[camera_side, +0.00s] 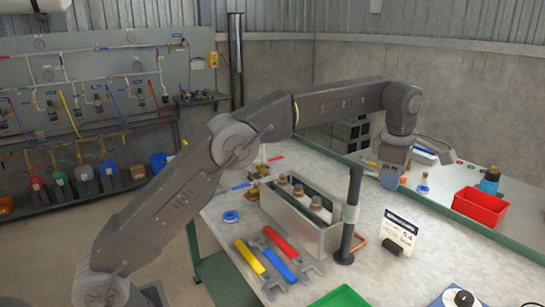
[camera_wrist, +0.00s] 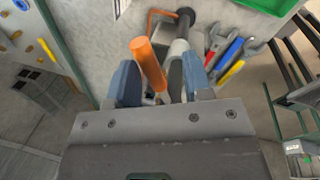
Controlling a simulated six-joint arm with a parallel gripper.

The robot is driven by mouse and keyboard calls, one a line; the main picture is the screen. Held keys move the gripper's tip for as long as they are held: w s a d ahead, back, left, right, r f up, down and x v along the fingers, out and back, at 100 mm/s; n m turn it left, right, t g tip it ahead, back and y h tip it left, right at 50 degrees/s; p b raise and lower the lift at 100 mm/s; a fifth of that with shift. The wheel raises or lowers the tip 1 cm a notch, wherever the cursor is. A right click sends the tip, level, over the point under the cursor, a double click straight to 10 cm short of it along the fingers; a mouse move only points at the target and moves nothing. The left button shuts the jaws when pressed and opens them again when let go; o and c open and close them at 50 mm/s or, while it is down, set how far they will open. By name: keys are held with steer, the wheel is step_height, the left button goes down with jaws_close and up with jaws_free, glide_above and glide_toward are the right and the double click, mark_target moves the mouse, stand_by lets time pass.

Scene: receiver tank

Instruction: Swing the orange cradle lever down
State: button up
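The orange lever (camera_wrist: 149,62) shows in the wrist view as a thick rod, its rounded end toward the top of the picture. My gripper (camera_wrist: 160,77) has its blue-grey fingers apart, one on each side of the lever. The lever lies nearer the left finger; I cannot tell whether it touches. A dark grey piece stands beside it, toward the right finger. The lever's lower end is hidden by my gripper. In the side view my gripper (camera_side: 391,181) points down over the right part of the bench, and the lever is mostly hidden or too small to make out.
A black post (camera_side: 350,215) stands upright left of my gripper, with a grey metal box (camera_side: 318,240) farther left. A small sign (camera_side: 400,230) stands in front. Wrenches (camera_side: 275,258) lie at the front left. A red bin (camera_side: 479,207) stands at the right.

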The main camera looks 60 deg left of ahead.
steer(key=s+a+m+h, duration=0.2)
steer(key=s+m, duration=0.7)
steer(key=m, duration=0.4)
steer(key=a+v, duration=0.1)
steer(key=v, duration=1.3)
steer(key=s+a+f+m+t, duration=0.1)
steer(key=s+f+m, duration=0.1)
steer(key=s, duration=0.6)
steer(key=s+a+f+m+t, duration=0.1)
steer(key=s+f+m, duration=0.2)
steer(key=s, duration=0.5)
steer(key=shift+f+m+y, duration=0.25)
steer(key=shift+m+y, duration=0.05)
steer(key=shift+w, duration=0.1)
